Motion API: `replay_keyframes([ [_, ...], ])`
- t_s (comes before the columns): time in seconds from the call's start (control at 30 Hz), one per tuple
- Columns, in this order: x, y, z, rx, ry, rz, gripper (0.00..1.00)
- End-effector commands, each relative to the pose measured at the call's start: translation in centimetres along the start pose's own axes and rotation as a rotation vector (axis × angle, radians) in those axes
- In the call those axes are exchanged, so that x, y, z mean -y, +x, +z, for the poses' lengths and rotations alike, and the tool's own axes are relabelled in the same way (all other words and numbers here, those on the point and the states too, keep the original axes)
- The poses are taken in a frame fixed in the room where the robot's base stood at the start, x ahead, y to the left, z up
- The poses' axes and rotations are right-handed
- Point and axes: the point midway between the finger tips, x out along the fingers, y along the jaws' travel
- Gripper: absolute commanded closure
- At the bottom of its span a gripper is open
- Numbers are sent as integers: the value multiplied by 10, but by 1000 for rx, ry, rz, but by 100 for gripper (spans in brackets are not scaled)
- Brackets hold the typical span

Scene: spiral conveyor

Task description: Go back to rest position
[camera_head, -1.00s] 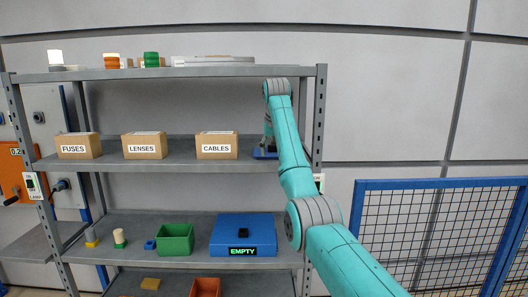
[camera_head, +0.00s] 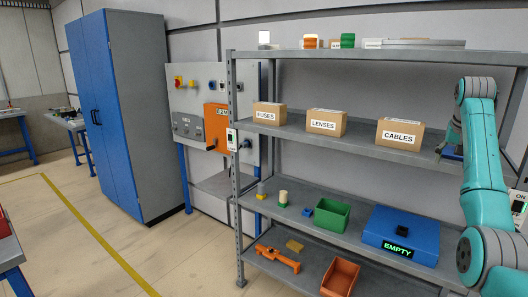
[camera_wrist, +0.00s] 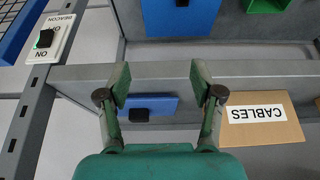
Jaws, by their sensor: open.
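My gripper (camera_wrist: 160,88) is open in the wrist view, with its two green fingers apart and nothing held between them. A blue item with a black knob (camera_wrist: 158,104) shows beyond and between the fingers on the middle shelf; I cannot tell how far off it is. It also shows in the head view as a blue patch (camera_head: 452,152) beside my arm. My arm stands at the right of the head view, by the rack's right end, and its gripper end is mostly hidden there.
The grey rack (camera_head: 300,150) holds boxes marked FUSES (camera_head: 268,113), LENSES (camera_head: 327,122) and CABLES (camera_head: 400,133). Below are a green bin (camera_head: 333,215), a blue EMPTY case (camera_head: 402,232) and an orange bin (camera_head: 341,278). A BEACON switch (camera_wrist: 46,40) is on the post. Open floor (camera_head: 110,225) lies left, before a blue cabinet (camera_head: 107,110).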

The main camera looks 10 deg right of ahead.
Motion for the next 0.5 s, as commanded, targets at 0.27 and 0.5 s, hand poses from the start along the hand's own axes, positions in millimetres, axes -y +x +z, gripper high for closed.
replay_keyframes([
  [0.27,21,47,16,-26,-29,-15,34],
  [0.5,49,114,46,-65,-70,-37,34],
])
